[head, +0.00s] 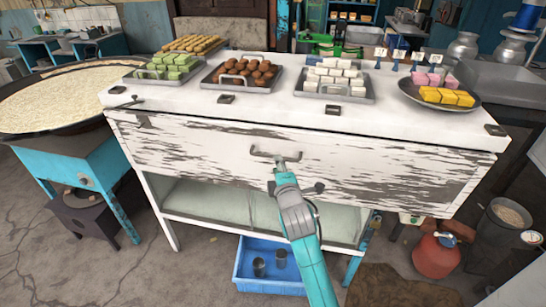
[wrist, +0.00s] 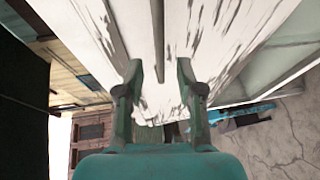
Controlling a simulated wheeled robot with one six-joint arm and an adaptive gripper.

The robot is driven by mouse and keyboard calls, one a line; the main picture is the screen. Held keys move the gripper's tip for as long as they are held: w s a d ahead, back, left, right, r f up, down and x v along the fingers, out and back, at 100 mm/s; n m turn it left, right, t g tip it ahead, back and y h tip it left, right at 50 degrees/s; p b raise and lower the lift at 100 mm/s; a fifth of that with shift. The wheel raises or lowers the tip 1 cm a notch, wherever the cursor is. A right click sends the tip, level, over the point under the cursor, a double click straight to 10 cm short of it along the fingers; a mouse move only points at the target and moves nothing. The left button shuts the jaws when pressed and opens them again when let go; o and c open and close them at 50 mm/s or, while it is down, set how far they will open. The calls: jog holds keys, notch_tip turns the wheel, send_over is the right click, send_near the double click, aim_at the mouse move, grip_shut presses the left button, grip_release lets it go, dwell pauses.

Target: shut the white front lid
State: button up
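The white front lid (head: 205,148) is a wide panel with worn, peeling paint along the front of the white counter. Its top edge runs close under the counter top; I cannot tell whether it is fully flush. A grey bar handle (head: 262,153) sits near its upper middle. My gripper (head: 282,164) is at the right part of this handle. In the wrist view, my gripper (wrist: 160,68) has its two fingers apart, with the handle bar (wrist: 158,40) running between them. Both fingertips look clear of the bar. The lid's white surface (wrist: 215,30) lies just beyond them.
Trays of sweets stand on the counter top (head: 265,113). An open shelf (head: 215,200) lies below the lid, and a blue crate (head: 243,262) with metal cups is on the floor. A large round pan (head: 60,95) is at left; a red gas cylinder (head: 435,255) is at right.

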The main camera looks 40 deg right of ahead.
jog(key=x, duration=0.5)
jog(key=shift+w+d, duration=0.25)
grip_shut()
